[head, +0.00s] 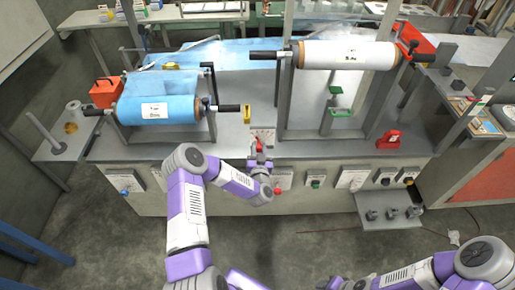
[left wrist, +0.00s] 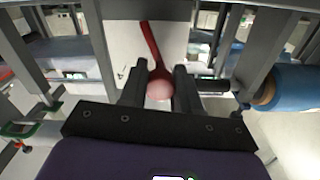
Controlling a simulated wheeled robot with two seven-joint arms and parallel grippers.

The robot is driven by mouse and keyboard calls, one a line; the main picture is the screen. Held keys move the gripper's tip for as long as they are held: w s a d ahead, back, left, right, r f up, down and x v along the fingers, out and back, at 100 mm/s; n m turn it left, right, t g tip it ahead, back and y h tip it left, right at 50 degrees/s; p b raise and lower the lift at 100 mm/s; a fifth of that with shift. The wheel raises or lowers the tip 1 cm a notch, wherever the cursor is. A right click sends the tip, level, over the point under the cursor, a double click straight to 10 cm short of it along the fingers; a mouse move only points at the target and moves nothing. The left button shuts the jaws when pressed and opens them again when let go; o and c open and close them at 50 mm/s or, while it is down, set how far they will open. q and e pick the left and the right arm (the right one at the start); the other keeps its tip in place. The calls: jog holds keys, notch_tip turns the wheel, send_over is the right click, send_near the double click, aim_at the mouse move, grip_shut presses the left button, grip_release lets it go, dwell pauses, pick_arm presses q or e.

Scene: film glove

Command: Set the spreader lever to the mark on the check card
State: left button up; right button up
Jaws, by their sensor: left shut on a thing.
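The lever shows in the left wrist view as a red rod (left wrist: 150,42) with a round pinkish-red knob (left wrist: 160,88). It leans to the upper left in front of a white plate (left wrist: 178,45). My left gripper (left wrist: 160,92) is shut on the knob, with one dark finger on each side. In the head view my left gripper (head: 260,150) is at the machine's front edge, below a small white plate (head: 263,133), and hides most of the lever. Marks on the plate are too small to read. I cannot tell which card is the check card. My right gripper is out of view.
A blue film roll (head: 158,110) stands on the left and a white roll (head: 347,55) on the right, both with dark handles. A yellow upright piece (head: 247,114) stands behind my left gripper. A red block (head: 389,140) sits right. Knobs and switches line the front panel (head: 318,197).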

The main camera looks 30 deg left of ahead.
pick_arm(q)
jog(key=shift+w+d+r+m+p, duration=0.15)
jog(key=shift+d+m, duration=0.05)
jog(key=shift+m, duration=0.3)
jog(key=shift+w+d+r+m+p, duration=0.1)
jog(key=shift+d+m+p, duration=0.1)
jog(key=shift+m, duration=0.3)
jog(key=m, duration=0.2)
jog(key=shift+w+d+m, duration=0.25)
jog(key=shift+d+m, duration=0.05)
jog(key=shift+d, duration=0.1)
jog(key=m, duration=0.2)
jog(key=d+m, duration=0.1)
jog(key=shift+w+f, duration=0.2)
jog(key=shift+w, duration=0.1)
jog(key=shift+w+d+f+m, duration=0.1)
jog(key=shift+d+m, duration=0.05)
jog(key=shift+m, duration=0.5)
jog(key=shift+w+d+f+m, duration=0.1)
jog(key=shift+d+m, duration=0.05)
jog(key=shift+m, duration=0.5)
jog(key=o, duration=1)
jog(key=shift+o, duration=0.2)
